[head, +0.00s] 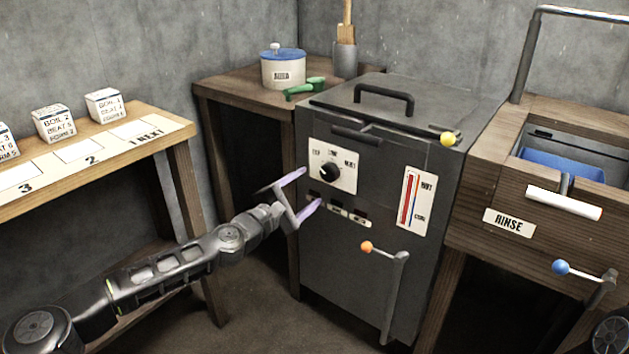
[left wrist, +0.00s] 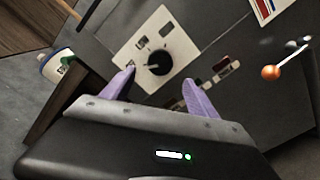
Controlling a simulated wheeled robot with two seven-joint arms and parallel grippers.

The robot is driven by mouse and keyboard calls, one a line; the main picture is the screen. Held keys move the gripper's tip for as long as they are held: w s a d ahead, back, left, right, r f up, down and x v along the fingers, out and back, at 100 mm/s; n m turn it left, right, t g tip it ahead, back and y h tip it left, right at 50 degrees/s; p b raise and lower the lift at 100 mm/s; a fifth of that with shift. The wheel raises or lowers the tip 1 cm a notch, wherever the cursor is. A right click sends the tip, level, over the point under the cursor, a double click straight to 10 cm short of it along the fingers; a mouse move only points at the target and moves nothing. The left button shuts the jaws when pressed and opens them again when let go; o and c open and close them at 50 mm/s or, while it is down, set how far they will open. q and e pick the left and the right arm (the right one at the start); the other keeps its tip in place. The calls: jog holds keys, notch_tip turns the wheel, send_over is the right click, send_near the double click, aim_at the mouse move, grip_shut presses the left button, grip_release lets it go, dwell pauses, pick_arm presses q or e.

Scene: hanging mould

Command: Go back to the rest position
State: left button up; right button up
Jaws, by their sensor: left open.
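My left gripper (head: 301,189) is in front of the dark grey boiler cabinet (head: 340,250), close to its dial plate (head: 333,166) with the black knob (head: 330,171). Its two purple fingers are apart with nothing between them. In the left wrist view, the open fingers (left wrist: 160,88) point at the cabinet front, and the black knob (left wrist: 157,62) lies just beyond them. Whether a fingertip touches the panel, I cannot tell. My right gripper is not seen; only a dark round part shows at the bottom right corner of the head view.
An orange-knobbed lever (head: 366,246) sticks out below right of the gripper. A blue-knobbed lever (head: 561,267) is on the rinse unit (head: 480,190). A wooden shelf (head: 165,131) with several white boxes stands left. A soda pot (head: 283,70) and green scoop (head: 304,88) are on the back table.

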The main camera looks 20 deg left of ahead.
pick_arm(q)
jog(key=shift+s+a, duration=0.1)
jog(key=shift+s, duration=0.2)
